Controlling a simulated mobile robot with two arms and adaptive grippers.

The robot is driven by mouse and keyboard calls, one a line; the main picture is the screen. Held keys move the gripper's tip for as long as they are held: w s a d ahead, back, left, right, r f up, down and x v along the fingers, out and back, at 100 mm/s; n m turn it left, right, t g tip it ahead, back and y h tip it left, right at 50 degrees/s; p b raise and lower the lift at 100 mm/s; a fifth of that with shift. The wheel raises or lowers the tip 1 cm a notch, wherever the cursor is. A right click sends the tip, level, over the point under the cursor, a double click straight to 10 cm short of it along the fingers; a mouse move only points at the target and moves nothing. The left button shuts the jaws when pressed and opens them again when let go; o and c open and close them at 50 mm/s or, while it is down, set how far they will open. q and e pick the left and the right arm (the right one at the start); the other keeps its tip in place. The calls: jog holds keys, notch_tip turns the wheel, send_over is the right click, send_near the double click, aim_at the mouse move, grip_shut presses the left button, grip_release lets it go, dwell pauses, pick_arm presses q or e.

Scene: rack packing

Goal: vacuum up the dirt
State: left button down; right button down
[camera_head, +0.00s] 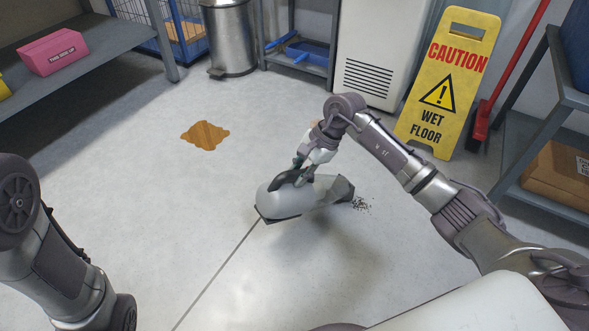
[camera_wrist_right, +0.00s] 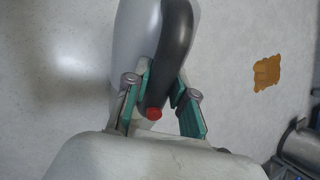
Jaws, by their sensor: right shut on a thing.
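A grey-white handheld vacuum (camera_head: 290,201) with a dark handle is held just above or on the floor; I cannot tell which. My right gripper (camera_head: 302,176) is shut on its handle. In the right wrist view, my right gripper (camera_wrist_right: 160,105) has its green-padded fingers on both sides of the dark handle (camera_wrist_right: 174,50), which has a red button. A small patch of dark dirt specks (camera_head: 361,204) lies on the floor, close to the right end of the vacuum. My left arm shows at the left, but its gripper is out of the picture.
A brown spill (camera_head: 205,135) lies on the floor, left of the vacuum. A yellow wet-floor sign (camera_head: 447,85) and a red broom (camera_head: 480,122) stand at the back right. A metal bin (camera_head: 230,40) stands at the back. Shelves line both sides.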

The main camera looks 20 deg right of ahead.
aim_at(275, 179)
jog(key=shift+s+d+p, duration=1.2)
jog(key=shift+s+d, duration=1.25)
jog(key=shift+s, duration=0.35)
jog(key=shift+w+a+r, duration=0.1)
jog(key=shift+a, duration=2.95)
jog(key=shift+w+a+b, duration=0.65)
jog(key=shift+w+a, duration=0.55)
jog(key=shift+w, duration=0.2)
jog(key=shift+w+a+b, duration=0.6)
jog(key=shift+w+a, duration=0.55)
jog(key=shift+w, duration=0.25)
jog(key=shift+r+p, duration=1.95)
jog(key=shift+r, duration=0.9)
jog(key=shift+r+p, duration=0.55)
jog(key=shift+r, duration=0.05)
